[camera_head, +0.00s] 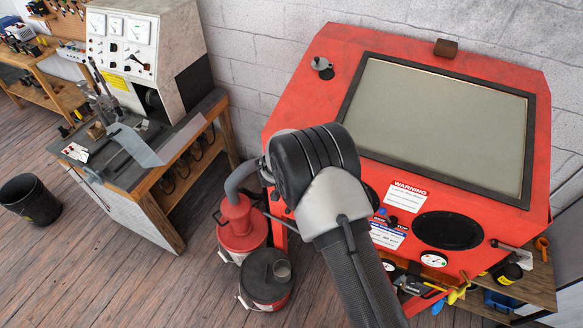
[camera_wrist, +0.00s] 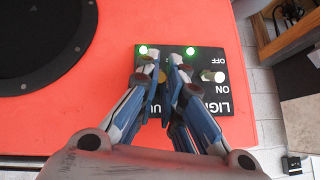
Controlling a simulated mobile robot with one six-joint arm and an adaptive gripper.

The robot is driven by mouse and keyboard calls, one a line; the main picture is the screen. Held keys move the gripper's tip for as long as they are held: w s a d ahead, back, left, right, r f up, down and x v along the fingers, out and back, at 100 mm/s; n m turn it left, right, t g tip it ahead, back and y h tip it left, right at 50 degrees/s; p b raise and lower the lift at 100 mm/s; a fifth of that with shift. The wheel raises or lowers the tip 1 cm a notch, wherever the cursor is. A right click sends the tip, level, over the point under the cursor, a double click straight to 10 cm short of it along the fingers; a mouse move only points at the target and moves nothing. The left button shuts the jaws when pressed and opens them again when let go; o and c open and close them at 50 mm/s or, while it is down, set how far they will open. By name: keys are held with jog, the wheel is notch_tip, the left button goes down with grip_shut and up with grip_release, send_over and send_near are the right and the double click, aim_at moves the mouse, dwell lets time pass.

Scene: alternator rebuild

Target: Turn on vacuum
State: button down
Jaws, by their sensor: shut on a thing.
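The black switch panel (camera_wrist: 205,62) is on the red cabinet and appears upside down in the wrist view. My gripper (camera_wrist: 166,66) is at its left switch, with its fingers closed around it. A small brass-coloured part (camera_wrist: 163,74) shows between the fingers; the lever itself is mostly hidden. The label under the fingers is largely covered. The light switch (camera_wrist: 212,76) with its LIGHT label is just right of the fingers. Two green lamps (camera_wrist: 143,50) on the panel are lit. In the head view my arm hides the gripper and panel. Red vacuum-like canisters (camera_head: 240,225) stand on the floor.
The red blasting cabinet (camera_head: 310,75) has a large window (camera_head: 440,120) and a round black arm port (camera_head: 448,230). A grey hose (camera_head: 240,178) runs from the canister to the cabinet. A test bench (camera_head: 135,165) stands left. A black bin (camera_head: 30,200) is on the floor.

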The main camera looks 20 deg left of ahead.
jog(key=c, duration=1.7)
grip_release()
jog(key=v, duration=1.2)
